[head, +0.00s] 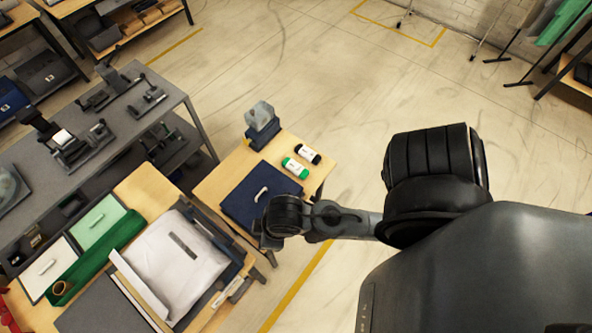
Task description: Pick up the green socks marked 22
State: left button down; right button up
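A small green sock bundle (295,168) with a pale band lies on the small wooden table. Any number on it is too small to read. A black bundle (307,153) with a pale band lies just beyond it. My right arm comes in from the right, and its gripper end (268,239) hangs near the table's front edge, below and left of the green bundle and apart from it. The fingers are too dark and small to tell open from shut. My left gripper is out of view.
A dark blue flat item (245,205) with a white strip covers the table's left part. A blue device with a clear top (262,122) stands at the back. A packing bench with a white bag (175,258) stands at lower left. Bare tabletop surrounds the bundles.

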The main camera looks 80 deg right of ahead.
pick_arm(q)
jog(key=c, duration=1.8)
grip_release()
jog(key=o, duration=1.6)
